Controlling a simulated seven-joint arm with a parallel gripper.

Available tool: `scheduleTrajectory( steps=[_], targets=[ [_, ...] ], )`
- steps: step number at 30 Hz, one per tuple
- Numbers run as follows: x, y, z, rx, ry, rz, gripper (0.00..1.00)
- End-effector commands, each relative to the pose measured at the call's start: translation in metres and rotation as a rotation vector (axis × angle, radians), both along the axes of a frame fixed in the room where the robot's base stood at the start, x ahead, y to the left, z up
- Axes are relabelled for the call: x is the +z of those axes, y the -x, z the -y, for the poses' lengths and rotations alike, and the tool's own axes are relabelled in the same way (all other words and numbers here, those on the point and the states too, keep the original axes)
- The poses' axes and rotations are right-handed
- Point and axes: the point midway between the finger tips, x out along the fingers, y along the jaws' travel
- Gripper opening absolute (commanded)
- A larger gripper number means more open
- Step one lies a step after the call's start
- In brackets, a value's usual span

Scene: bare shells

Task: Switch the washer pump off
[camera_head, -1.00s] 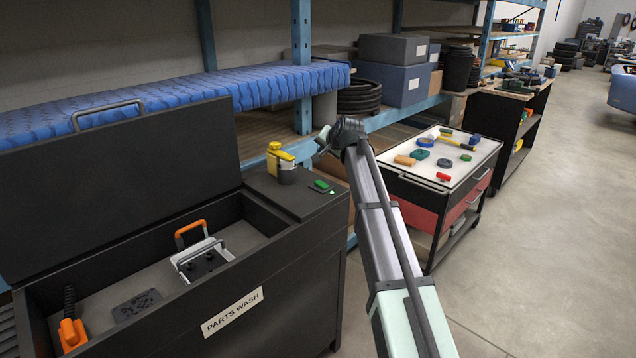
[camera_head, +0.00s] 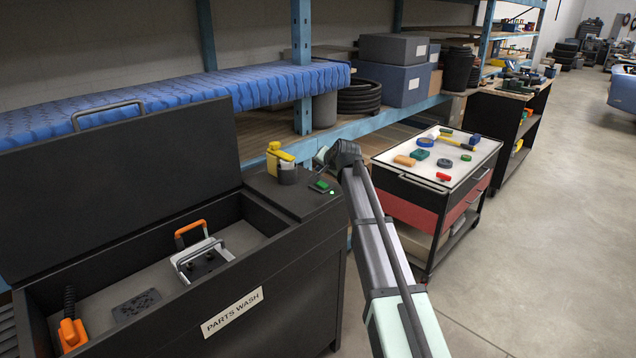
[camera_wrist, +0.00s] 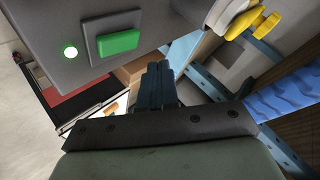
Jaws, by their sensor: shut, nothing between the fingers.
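The parts washer (camera_head: 285,262) stands at the left with its lid up. The wrist view shows the green rocker (camera_wrist: 118,42) and the glowing lamp (camera_wrist: 69,52) large at the upper left. My gripper (camera_head: 321,172) is just above and behind the rocker in the head view. In the wrist view my gripper's fingers (camera_wrist: 157,72) are together and empty, to the right of and below the rocker. I see no contact with it.
A red tool cart (camera_head: 435,205) is to the right, and shelving with boxes (camera_head: 393,80) is behind.

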Motion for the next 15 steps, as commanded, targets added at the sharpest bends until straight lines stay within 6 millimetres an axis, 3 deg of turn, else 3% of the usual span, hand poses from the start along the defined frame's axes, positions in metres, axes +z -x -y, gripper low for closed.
scheduleTrajectory(
  steps=[6, 15],
  targets=[
    [-0.016, -0.001, -0.002, 0.000, 0.000, 0.000, 0.00],
    [-0.020, -0.002, -0.002, 0.001, 0.001, 0.000, 0.00]
  ],
)
